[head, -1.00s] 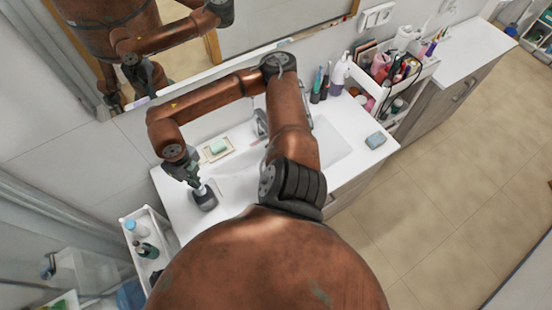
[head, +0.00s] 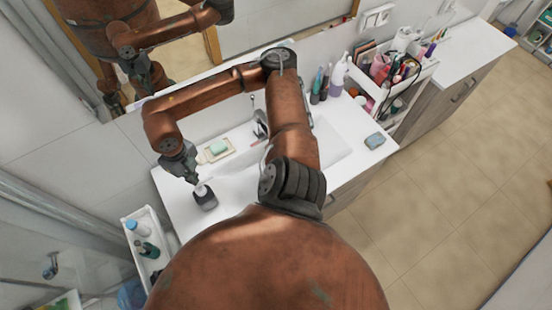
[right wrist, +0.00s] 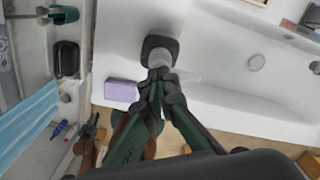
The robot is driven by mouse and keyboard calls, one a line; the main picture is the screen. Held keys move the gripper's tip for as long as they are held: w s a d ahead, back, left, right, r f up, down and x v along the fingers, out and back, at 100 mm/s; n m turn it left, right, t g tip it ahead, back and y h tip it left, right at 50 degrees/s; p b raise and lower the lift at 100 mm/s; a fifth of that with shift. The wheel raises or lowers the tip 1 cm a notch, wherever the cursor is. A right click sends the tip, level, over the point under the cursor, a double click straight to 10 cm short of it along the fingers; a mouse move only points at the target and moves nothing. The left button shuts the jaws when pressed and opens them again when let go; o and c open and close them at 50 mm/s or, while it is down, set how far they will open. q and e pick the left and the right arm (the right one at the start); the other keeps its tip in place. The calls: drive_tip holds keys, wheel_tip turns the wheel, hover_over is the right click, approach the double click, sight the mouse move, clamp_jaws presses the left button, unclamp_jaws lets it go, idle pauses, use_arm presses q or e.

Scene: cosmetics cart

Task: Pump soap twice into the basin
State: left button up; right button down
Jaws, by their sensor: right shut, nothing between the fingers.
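The soap dispenser (head: 206,201), a dark bottle with a pale pump head (head: 200,189), stands upright on the white counter left of the basin (head: 236,184). My right gripper (head: 194,181) is shut and empty, with its fingertips close over the pump head. In the right wrist view, the shut fingertips (right wrist: 164,77) overlap the pump, and the dark bottle (right wrist: 160,43) shows beyond them. The pale nozzle (right wrist: 188,73) points right, towards the basin (right wrist: 225,75). I cannot tell whether the fingertips touch the pump.
A soap dish with a green bar (head: 218,147) lies behind the dispenser, near the faucet (head: 260,126). A blue-grey sponge (head: 375,141) lies on the right counter. A purple block (right wrist: 122,91) lies near the dispenser. A white cart (head: 150,240) with bottles stands at left.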

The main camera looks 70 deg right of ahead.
idle(0.3)
wheel_tip(320, 180, up, 6)
drive_tip(key=p, duration=0.2)
idle(0.4)
idle(0.5)
